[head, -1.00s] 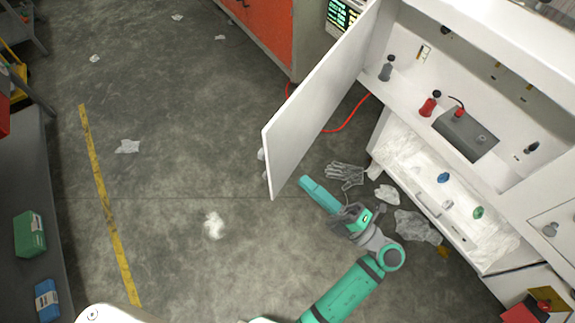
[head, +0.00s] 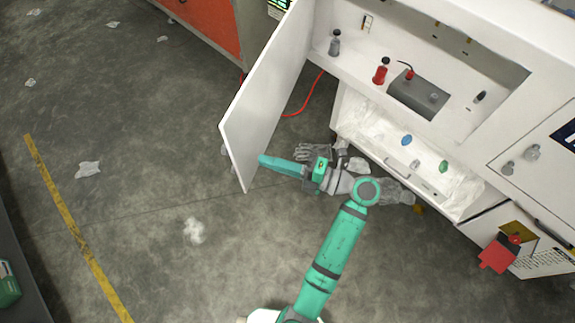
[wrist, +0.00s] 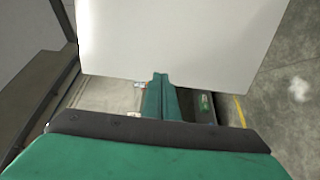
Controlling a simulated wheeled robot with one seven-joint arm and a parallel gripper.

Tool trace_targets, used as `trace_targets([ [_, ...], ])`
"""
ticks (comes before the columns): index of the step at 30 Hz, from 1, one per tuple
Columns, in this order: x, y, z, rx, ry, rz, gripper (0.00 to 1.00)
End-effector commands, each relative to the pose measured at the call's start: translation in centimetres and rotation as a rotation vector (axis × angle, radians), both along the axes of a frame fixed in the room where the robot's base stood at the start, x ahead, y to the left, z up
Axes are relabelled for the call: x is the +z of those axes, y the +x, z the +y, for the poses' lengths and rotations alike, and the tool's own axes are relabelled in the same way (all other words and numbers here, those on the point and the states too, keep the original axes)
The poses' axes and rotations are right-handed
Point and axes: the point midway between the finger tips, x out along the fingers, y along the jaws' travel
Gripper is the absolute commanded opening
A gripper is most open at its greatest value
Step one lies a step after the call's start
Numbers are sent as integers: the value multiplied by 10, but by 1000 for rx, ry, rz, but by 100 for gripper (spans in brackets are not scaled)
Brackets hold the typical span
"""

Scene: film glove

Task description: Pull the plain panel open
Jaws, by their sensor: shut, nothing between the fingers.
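The plain white panel (head: 268,95) is a door that stands swung out from the white cabinet, with a wide gap between its free edge and the cabinet front. It also fills the upper middle of the wrist view (wrist: 165,35). My gripper (head: 266,160) has its teal fingers together and empty. In the head view the fingertips overlap the panel's lower edge near its free corner, on the side facing the cabinet. In the wrist view the fingertips (wrist: 160,78) reach the panel's lower edge; I cannot tell whether they touch. The panel's handle is not clearly visible.
The cabinet's recess (head: 440,60) holds a red bottle (head: 381,71) and a grey box (head: 418,95). A glove (head: 315,151) lies on the floor behind my gripper. A red cable (head: 305,103) runs behind the panel. The floor left of the panel is mostly clear.

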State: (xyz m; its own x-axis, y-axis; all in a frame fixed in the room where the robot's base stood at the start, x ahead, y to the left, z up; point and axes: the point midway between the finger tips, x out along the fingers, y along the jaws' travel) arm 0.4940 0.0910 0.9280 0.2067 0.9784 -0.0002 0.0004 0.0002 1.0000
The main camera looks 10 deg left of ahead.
Motion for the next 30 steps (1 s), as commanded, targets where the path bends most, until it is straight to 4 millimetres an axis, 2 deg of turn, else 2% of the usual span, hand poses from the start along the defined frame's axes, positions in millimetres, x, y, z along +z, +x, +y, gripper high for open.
trace_targets([
  [3,0,4,20,0,0,-1,0],
  [9,0,9,41,-2,-1,-1,0],
  [25,0,10,53,1,0,0,0],
  [30,-1,21,71,-50,1,6,0],
])
